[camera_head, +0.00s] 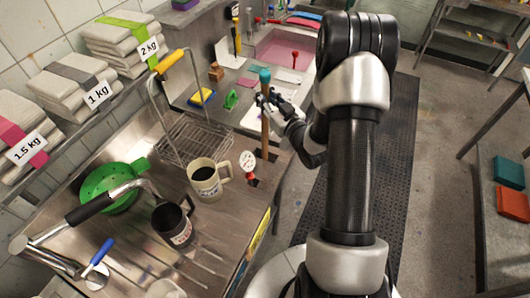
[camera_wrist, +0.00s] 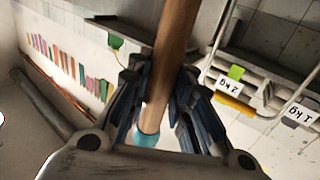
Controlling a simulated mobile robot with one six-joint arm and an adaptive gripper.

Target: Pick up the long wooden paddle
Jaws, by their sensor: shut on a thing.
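The long wooden paddle (camera_head: 265,130) stands upright over the metal counter in the head view, with a teal tip at its top end. My gripper (camera_head: 268,100) is shut on the shaft just below that tip. In the wrist view the wooden shaft (camera_wrist: 167,65) runs between the two dark fingers of my gripper (camera_wrist: 155,95), and the teal end shows near the palm. The paddle's lower end is near the counter's right edge in the head view; I cannot tell whether it touches the counter.
A beige mug (camera_head: 204,181), a dial thermometer (camera_head: 248,162), a dark jug (camera_head: 172,223) and a green colander (camera_head: 108,187) stand on the counter to the left. A wire rack (camera_head: 190,138) is behind them. A pink-filled basin (camera_head: 283,52) lies at the back. The floor mat (camera_head: 398,150) is clear.

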